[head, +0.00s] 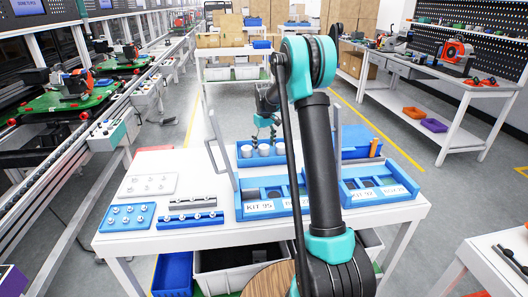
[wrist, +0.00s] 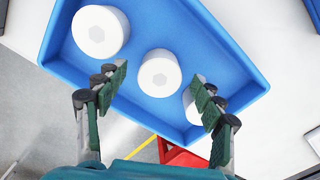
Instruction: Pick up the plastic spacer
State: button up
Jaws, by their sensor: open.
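Three white plastic spacers, short round cylinders with a hexagonal mark in the top, sit in a blue tray (wrist: 235,62). In the wrist view one spacer (wrist: 101,32) is at upper left, one (wrist: 159,73) is in the middle, and one (wrist: 190,105) is partly hidden behind the right finger. My gripper (wrist: 160,88) is open and empty, its fingers spread either side of the middle spacer. In the head view my gripper (head: 265,122) hangs above the white spacers (head: 264,149) at the back of the table. I cannot tell its exact height.
Blue kit bins (head: 262,211) stand at the table's front, between upright grey bars. Blue (head: 128,218) and white (head: 148,185) peg plates lie on the left of the white table (head: 180,243). A conveyor with a green pallet (head: 60,104) runs along the left.

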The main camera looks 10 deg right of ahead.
jog(key=shift+c, duration=0.2)
jog(key=c, duration=1.2)
